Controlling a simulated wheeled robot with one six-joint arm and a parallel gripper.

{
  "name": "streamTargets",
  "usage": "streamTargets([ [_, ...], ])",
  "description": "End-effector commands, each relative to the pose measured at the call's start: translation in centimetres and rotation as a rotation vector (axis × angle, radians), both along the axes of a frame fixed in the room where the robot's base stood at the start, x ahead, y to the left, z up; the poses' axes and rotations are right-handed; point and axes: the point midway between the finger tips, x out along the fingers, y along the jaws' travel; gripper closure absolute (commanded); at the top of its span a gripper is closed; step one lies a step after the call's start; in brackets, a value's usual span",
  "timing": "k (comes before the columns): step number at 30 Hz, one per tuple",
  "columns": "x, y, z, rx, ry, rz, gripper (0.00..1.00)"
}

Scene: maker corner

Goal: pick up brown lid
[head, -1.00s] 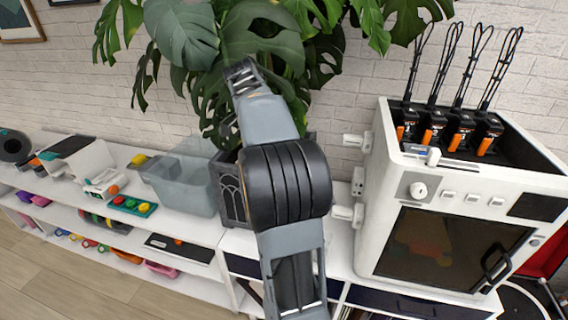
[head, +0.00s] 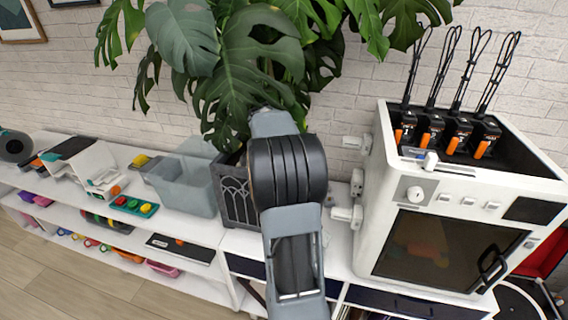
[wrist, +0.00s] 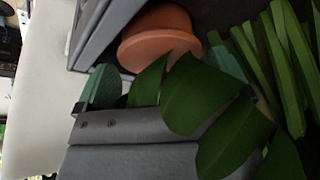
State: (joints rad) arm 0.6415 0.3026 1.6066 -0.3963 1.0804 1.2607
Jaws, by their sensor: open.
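No brown lid can be made out for certain. In the wrist view a rounded terracotta-brown object (wrist: 158,45) with a broad rim shows at the top, partly behind green leaves; I cannot tell whether it is the lid or a pot. My gripper (wrist: 165,80) is open, its greenish fingertips apart and partly covered by leaves. The brown object lies beyond the fingers, with no visible contact. In the head view my gripper is hidden behind my arm and the plant.
A large leafy plant (head: 250,65) crowds my arm. Its dark lattice planter (head: 236,198) stands beside a translucent bin (head: 185,180). A white cabinet machine (head: 455,215) stands close on the right. Small colourful items lie on the shelf top at left.

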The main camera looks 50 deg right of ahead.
Motion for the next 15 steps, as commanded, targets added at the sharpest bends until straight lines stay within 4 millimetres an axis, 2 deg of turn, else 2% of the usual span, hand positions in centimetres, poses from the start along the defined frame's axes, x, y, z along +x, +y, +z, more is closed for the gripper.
streamTargets([
  [9,-0.03,-0.13,-0.37,0.0,0.0,0.001,0.06],
  [15,-0.03,-0.12,-0.34,0.0,0.0,0.001,0.25],
])
